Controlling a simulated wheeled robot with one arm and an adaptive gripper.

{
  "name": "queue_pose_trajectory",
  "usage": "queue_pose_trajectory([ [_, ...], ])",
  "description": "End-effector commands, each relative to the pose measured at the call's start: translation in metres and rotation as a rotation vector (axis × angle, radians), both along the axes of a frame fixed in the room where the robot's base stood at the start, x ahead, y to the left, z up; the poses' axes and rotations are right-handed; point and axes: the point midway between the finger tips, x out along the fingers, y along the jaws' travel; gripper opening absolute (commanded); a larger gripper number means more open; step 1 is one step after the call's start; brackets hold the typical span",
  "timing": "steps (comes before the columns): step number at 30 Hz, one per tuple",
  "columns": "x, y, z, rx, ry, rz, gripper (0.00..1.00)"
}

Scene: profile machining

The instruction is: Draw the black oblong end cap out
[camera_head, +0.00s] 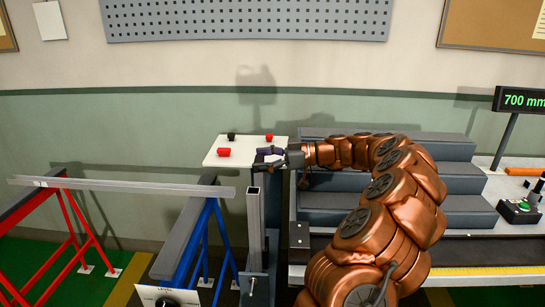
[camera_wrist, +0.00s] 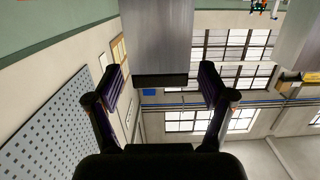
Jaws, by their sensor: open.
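The black oblong end cap (camera_wrist: 161,80) shows in the wrist view as a dark strip across the end of a grey metal profile (camera_wrist: 157,38). The profile's end lies between the two fingers of my gripper (camera_wrist: 160,84), with a gap on each side. My gripper is open and holds nothing. In the head view my gripper (camera_head: 269,156) is at the top of an upright post (camera_head: 272,205). The cap cannot be made out clearly there.
A lighter open-topped profile (camera_head: 254,230) stands just in front. Behind is a white table (camera_head: 246,146) with small red parts (camera_head: 223,152) and a black part (camera_head: 231,136). Grey steps (camera_head: 430,175) stand right. A long bar (camera_head: 115,186) rests on trestles left.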

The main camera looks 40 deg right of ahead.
Motion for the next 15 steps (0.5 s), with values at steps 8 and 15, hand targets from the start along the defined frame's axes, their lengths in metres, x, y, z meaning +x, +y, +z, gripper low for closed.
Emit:
queue_pose_trajectory([
  [8, 0.0036, 0.0044, -0.0011, 0.0, 0.001, -0.001, 0.81],
  [15, 0.0035, 0.0042, -0.001, 0.0, 0.001, -0.002, 0.7],
])
